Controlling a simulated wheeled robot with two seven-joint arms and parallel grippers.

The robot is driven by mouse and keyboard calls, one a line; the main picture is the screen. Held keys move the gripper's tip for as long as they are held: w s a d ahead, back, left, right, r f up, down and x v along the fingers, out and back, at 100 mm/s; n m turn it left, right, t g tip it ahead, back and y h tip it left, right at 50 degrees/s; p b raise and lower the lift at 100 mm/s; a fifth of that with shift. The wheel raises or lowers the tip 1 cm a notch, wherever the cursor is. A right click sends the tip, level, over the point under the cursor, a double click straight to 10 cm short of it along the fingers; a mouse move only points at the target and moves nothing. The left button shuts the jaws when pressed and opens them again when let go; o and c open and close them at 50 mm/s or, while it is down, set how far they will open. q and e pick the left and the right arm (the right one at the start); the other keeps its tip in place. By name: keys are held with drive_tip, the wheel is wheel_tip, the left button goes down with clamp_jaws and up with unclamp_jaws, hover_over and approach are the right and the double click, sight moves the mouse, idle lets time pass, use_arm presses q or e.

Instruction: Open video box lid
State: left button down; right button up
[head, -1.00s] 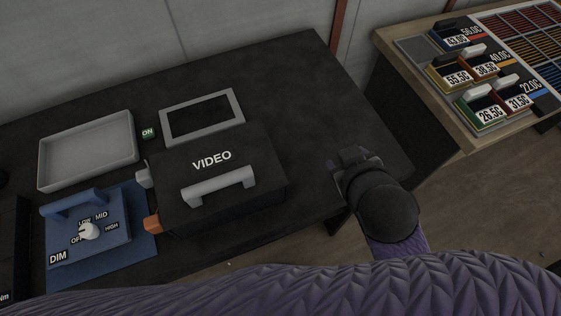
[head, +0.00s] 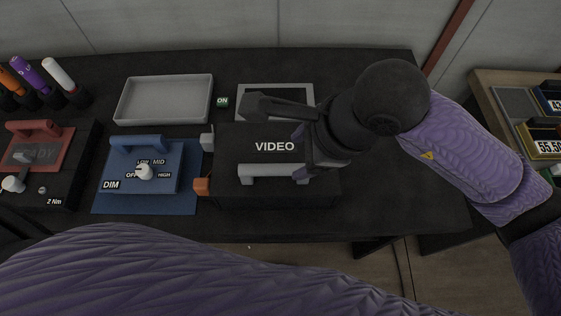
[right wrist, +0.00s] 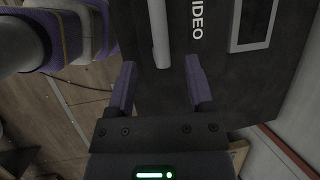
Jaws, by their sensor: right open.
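The black video box (head: 228,160) sits on the dark table with its lid down, marked VIDEO. A light grey bar handle (head: 262,172) runs along the lid's front part. In the right wrist view the handle (right wrist: 159,35) lies ahead of the fingers, roughly between their lines. My right gripper (head: 276,122) reaches over the box from the right, its jaws apart and empty. The right wrist view shows its two purple fingers (right wrist: 160,80) open, with the handle apart from their tips. My left gripper is out of view.
A grey tray (head: 121,108), green ON tag (head: 222,102) and grey frame (head: 243,91) lie behind. An orange piece (head: 202,186) and grey lever (head: 206,140) stick out at the box's left. A blue DIM panel (head: 112,170) stands left; the table's right end is clear.

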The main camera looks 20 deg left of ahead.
sight(278, 168)
drive_tip(key=b+x, duration=0.1)
drive_tip(key=x, duration=0.7)
drive_tip(key=shift+c, duration=0.2)
clamp_jaws()
drive_tip(key=shift+r, duration=0.1)
idle(0.8)
